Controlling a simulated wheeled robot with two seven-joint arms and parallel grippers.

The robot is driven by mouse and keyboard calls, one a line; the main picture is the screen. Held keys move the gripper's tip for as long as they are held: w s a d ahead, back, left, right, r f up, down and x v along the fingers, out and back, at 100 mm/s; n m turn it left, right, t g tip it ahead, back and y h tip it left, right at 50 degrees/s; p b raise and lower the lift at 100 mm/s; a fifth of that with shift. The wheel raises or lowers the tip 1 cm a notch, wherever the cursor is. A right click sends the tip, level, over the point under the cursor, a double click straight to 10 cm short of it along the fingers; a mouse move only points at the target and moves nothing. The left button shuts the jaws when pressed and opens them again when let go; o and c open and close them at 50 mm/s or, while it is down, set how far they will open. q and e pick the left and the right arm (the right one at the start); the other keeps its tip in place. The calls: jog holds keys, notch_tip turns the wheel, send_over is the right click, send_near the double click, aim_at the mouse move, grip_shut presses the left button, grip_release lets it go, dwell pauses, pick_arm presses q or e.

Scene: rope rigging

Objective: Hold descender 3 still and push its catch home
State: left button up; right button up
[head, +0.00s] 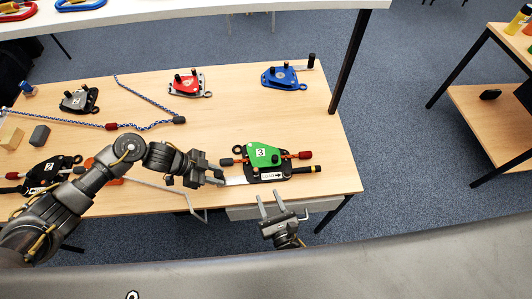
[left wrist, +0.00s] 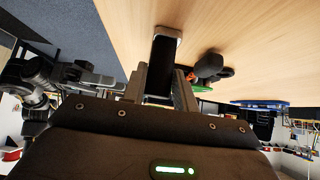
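Descender 3 (head: 264,151) lies near the table's front right. It has a green cover marked 3, a black base, a red-and-black piece across it and a LOAD label. In the left wrist view a silver-rimmed dark bar (left wrist: 164,52) lies between my left fingers (left wrist: 160,88); contact is unclear. A green edge (left wrist: 203,88) shows there. My right gripper (head: 272,204) is open and empty, in front of the table edge.
Descender 2 (head: 42,174), a grey unit (head: 78,98), a red one (head: 186,83) and a blue one (head: 285,77) lie on the table (head: 235,105). A blue rope (head: 150,97) runs across the left. The table between the back units and descender 3 is clear.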

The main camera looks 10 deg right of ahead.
pick_arm(q)
jog(key=o, duration=0.4)
jog(key=shift+o, duration=0.2)
jog(key=shift+p+v, duration=1.55)
jog(key=shift+v, duration=0.5)
jog(key=shift+p+v, duration=1.6)
jog(key=shift+v, duration=0.85)
